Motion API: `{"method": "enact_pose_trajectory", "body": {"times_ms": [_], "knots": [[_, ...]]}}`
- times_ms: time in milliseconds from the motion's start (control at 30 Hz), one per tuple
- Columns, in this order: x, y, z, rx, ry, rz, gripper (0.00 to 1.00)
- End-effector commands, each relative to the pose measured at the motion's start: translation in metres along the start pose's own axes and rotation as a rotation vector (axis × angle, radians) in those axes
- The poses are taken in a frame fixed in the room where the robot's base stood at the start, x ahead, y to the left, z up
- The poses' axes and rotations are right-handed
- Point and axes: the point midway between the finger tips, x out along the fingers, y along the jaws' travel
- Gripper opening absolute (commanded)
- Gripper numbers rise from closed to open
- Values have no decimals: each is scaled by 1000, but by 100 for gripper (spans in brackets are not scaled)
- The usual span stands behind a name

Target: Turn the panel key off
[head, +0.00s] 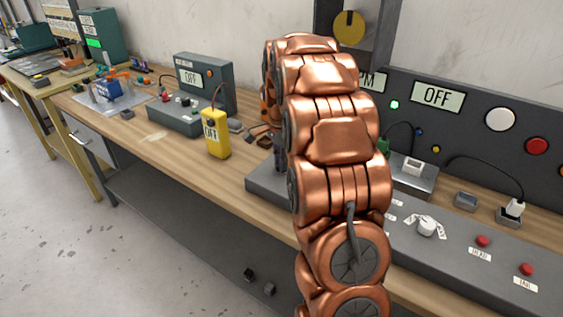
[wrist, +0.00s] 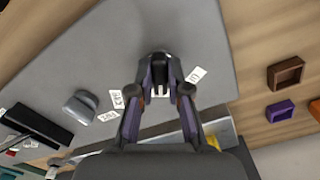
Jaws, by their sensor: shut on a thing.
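The grey sloped console panel (wrist: 100,55) fills much of the wrist view. The panel key (wrist: 159,62) is a dark, rounded piece on it. My gripper (wrist: 160,92) is shut on the key, with a finger on either side. Small white labels lie left and right of the fingers; their text is too small to read surely. In the head view my copper arm covers the key and most of the gripper. The console (head: 264,183) shows beside the arm.
A grey knob (wrist: 80,105) stands left of my fingers. In the head view, a yellow meter (head: 216,142) stands left, a white knob (head: 426,227) and red buttons right. The back panel display (head: 438,96) reads OFF.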

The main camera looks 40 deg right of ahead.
Motion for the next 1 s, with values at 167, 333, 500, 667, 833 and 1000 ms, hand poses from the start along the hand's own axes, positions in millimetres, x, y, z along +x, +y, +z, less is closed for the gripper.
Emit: {"method": "enact_pose_trajectory", "body": {"times_ms": [167,333,500,667,833,1000], "knots": [[2,-1,1,-109,0,-4,0],[2,-1,0,-258,2,-7,0],[2,0,0,-420,2,-5,0],[2,2,0,-570,0,-3,0],[2,2,0,-718,0,-3,0],[1,2,-1,-838,3,-3,0]]}}
